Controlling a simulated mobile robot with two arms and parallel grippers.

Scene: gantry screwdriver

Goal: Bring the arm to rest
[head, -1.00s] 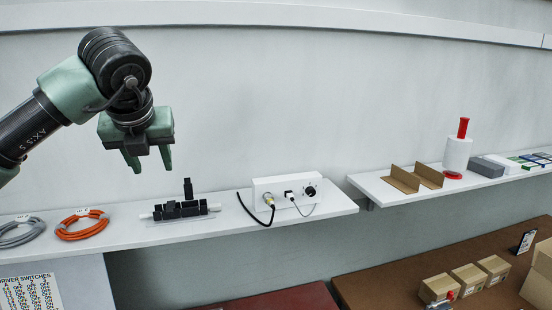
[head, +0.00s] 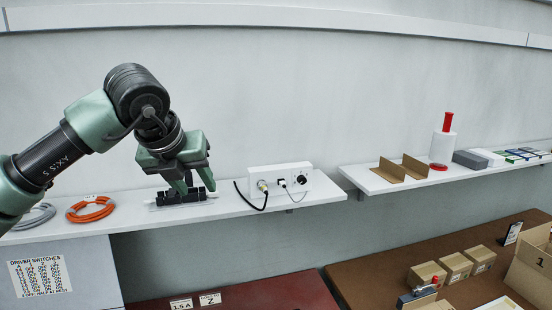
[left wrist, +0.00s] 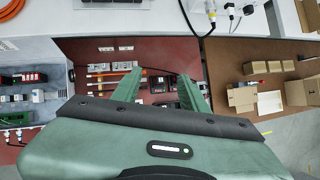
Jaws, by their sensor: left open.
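My left arm comes in from the left in the head view. Its green gripper (head: 196,180) hangs in front of the left wall shelf (head: 225,207), fingers pointing down, open with nothing between them. In the left wrist view the two fingers (left wrist: 157,85) stand apart over the dark red bench far below. A black block rack (head: 182,197) on the shelf is partly hidden behind the fingers. My right gripper is in neither view.
A white box with cables and a knob (head: 282,181) stands on the shelf right of the gripper. An orange cable coil (head: 90,209) lies at left. The right shelf (head: 365,182) holds a white cylinder (head: 442,146). Cartons (head: 456,266) stand on the brown table (head: 385,270).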

